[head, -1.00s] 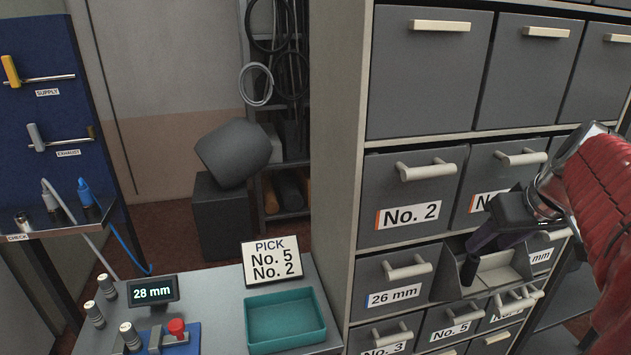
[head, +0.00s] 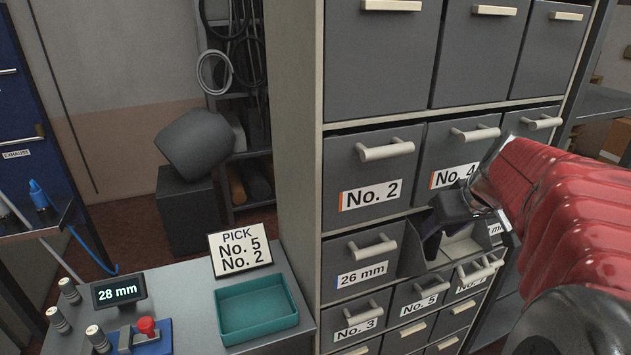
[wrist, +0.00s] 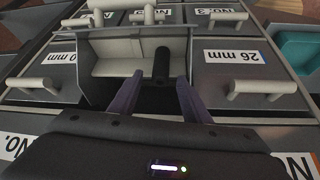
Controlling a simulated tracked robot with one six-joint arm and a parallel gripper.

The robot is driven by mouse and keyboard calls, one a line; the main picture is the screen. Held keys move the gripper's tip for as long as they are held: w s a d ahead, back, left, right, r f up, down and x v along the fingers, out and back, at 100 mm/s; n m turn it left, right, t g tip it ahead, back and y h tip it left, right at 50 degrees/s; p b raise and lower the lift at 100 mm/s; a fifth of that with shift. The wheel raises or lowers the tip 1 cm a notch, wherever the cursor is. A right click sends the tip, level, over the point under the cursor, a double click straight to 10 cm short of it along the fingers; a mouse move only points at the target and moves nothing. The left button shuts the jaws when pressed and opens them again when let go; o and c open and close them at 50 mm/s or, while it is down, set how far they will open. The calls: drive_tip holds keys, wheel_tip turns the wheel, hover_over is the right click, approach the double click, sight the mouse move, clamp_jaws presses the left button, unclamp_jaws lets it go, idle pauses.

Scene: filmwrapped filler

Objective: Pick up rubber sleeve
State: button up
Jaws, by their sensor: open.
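A short black cylinder, which looks like the rubber sleeve (wrist: 161,66), shows in the wrist view inside a pulled-out grey drawer (wrist: 115,68). My gripper (wrist: 159,82) is open, with its two purple fingers apart and pointing into the drawer. The sleeve shows between and just beyond the fingertips; I cannot tell whether they touch it. In the head view my gripper (head: 432,244) is at the open drawer (head: 462,247), between the No. 2 and No. 4 drawers above and smaller drawers below. The sleeve is hidden there.
A drawer labelled 26 mm (head: 362,262) is beside the open one, and drawer handles stick out around it. A bench at the left holds an empty teal tray (head: 257,310), a PICK sign (head: 240,250) reading No. 5 and No. 2, and a display (head: 119,292) reading 28 mm.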

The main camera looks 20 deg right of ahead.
drive_tip(key=shift+f, duration=0.1)
drive_tip(key=shift+c, duration=0.2)
clamp_jaws()
idle(0.6)
